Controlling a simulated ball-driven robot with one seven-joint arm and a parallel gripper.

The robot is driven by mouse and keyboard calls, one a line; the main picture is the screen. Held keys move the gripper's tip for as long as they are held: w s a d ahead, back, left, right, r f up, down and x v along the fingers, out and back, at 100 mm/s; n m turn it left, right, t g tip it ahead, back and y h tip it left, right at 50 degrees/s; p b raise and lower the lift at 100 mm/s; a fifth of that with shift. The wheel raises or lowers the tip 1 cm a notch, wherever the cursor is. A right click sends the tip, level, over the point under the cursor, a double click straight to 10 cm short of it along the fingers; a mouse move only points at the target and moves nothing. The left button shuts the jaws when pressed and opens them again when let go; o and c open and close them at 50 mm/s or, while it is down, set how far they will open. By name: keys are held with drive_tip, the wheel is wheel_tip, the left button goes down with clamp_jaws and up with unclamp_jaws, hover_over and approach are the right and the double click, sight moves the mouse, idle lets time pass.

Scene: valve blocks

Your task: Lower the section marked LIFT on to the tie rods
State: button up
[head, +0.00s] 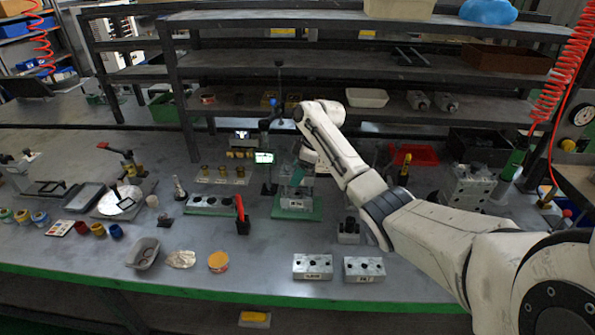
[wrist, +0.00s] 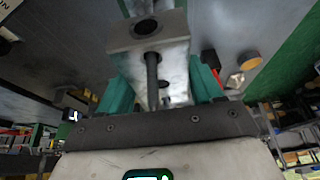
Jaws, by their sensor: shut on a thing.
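My gripper (head: 306,166) is above the green base (head: 312,213) near the middle of the bench. In the wrist view my gripper (wrist: 160,78) has its teal fingers closed on both sides of a grey metal section (wrist: 175,48). A dark rod (wrist: 152,70) shows at a hole in this section; I cannot tell how far it passes through. In the head view, a pale block with a small label (head: 297,203) stands on the green base below the gripper. The LIFT mark is not readable, and the fingers and arm partly hide the rods and held section.
Two grey blocks with holes, a left one (head: 313,267) and a right one (head: 363,269), lie at the front edge. A red-handled tool (head: 241,213) stands further left. Shelves rise behind.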

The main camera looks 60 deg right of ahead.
drive_tip(key=o, duration=1.5)
drive_tip(key=b+v, duration=0.1)
drive_tip(key=v, duration=0.9)
drive_tip(key=shift+s+r, duration=0.2)
drive_tip(key=shift+r, duration=0.15)
